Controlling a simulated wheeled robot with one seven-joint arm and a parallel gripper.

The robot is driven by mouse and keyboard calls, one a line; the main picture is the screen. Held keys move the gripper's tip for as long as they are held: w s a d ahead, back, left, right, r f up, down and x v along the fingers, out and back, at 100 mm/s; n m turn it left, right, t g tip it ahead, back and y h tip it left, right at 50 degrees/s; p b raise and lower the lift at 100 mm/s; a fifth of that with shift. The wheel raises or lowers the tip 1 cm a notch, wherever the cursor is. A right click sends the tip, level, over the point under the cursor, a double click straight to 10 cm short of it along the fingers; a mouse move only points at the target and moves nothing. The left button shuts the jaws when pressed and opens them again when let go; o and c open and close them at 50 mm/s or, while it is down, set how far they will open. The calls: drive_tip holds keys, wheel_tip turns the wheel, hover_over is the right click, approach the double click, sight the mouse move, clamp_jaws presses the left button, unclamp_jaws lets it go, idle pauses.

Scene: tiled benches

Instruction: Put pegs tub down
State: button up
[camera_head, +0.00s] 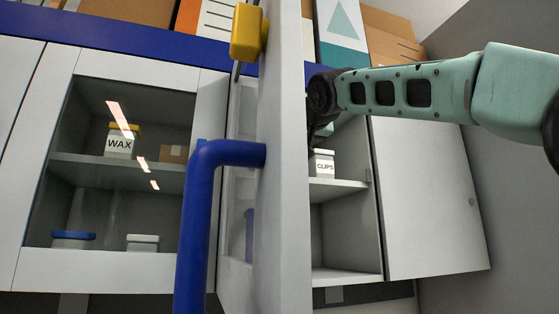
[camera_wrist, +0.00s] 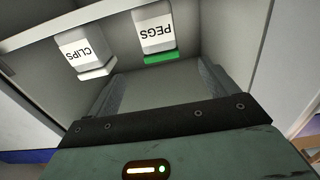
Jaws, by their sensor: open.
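The pegs tub (camera_wrist: 156,28) is white with a green lid and appears upside down in the wrist view, beside the clips tub (camera_wrist: 85,54). It appears to stand on the shelf (camera_wrist: 40,34). My gripper (camera_wrist: 159,70) is open, its two fingers spread wide on the lid side of the pegs tub. I see nothing held between them. In the head view, the clips tub (camera_head: 322,164) stands on the right cupboard's shelf (camera_head: 338,189). The pegs tub is hidden there, and my gripper is mostly hidden behind the open door.
An open cupboard door (camera_head: 285,200) with a blue handle (camera_head: 190,210) stands close to my arm. The left cupboard holds a wax tub (camera_head: 119,143), a small box (camera_head: 173,154) and two lower tubs behind glass. The right cupboard's lower compartment (camera_head: 340,240) looks empty where visible.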

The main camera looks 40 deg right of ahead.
drive_tip(key=p+x, duration=0.3)
drive_tip(key=x, duration=0.5)
drive_tip(key=shift+w+p, duration=0.1)
drive_tip(key=shift+p, duration=0.2)
drive_tip(key=shift+w+d+r+p, duration=0.15)
drive_tip(key=shift+w+d+p, duration=0.05)
drive_tip(key=shift+w+p, duration=0.35)
drive_tip(key=shift+p+x, duration=1.35)
drive_tip(key=shift+x, duration=0.75)
drive_tip(key=c, duration=1.3)
drive_tip(key=shift+o, duration=0.2)
drive_tip(key=shift+r, duration=0.1)
drive_tip(key=shift+r, duration=0.55)
drive_tip(key=shift+r+p, duration=0.3)
drive_tip(key=shift+r, duration=0.6)
drive_tip(key=b+v, duration=0.9)
drive_tip(key=v, duration=0.9)
drive_tip(key=shift+r, duration=0.25)
drive_tip(key=shift+s, duration=0.15)
